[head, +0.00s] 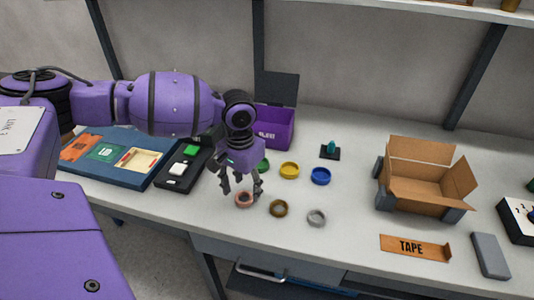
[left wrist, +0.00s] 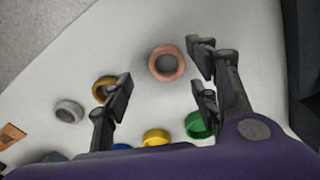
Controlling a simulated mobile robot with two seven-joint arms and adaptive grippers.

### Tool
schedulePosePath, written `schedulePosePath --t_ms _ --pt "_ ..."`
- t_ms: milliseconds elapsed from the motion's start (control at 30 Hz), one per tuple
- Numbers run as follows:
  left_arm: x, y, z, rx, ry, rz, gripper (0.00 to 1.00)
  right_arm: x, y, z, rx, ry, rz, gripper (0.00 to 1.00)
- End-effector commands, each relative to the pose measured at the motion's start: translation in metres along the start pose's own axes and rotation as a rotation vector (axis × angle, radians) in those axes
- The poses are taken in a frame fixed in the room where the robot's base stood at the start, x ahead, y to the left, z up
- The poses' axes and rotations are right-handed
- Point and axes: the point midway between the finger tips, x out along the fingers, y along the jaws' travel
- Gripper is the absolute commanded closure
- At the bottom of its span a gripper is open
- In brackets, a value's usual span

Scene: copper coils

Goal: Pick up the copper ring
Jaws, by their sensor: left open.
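The pinkish copper ring (head: 244,205) lies flat on the grey bench near its front edge. In the left wrist view the copper ring (left wrist: 152,64) shows whole, just beyond the fingertips and closer to the right-hand ones. My left gripper (head: 242,188) points down directly over this ring, its fingers spread and empty. I cannot tell the exact height of the fingertips over the bench. My right gripper is not in view.
A bronze ring (head: 278,214) and a silver ring (head: 317,224) lie right of the copper one. Yellow (head: 289,176), blue (head: 320,181) and green (head: 263,164) rings lie behind. A purple bin (head: 282,130) stands at the back; an open cardboard box (head: 428,190) stands right.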

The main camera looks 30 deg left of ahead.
Motion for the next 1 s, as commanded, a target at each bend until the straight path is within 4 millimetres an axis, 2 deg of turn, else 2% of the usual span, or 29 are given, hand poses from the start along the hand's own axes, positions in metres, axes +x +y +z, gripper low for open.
schedulePosePath --t_ms 33,200,333,533,900,1000 --pt "0.010 -0.003 0.001 -0.001 -0.005 -0.001 0.45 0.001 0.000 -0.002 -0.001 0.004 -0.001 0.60" --pt "0.033 -0.004 0.001 0.001 -0.003 0.001 0.45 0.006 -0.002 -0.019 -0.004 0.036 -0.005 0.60" --pt "0.039 -0.004 0.000 0.001 -0.001 0.001 0.45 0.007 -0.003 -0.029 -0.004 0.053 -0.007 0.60" --pt "0.039 -0.004 0.000 0.001 0.000 0.001 0.47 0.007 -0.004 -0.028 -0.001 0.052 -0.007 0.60" --pt "0.039 -0.004 0.000 0.002 0.000 0.001 0.95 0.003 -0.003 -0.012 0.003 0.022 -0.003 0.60" --pt "0.038 -0.004 0.000 0.002 0.000 0.001 0.97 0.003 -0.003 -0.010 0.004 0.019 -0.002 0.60"
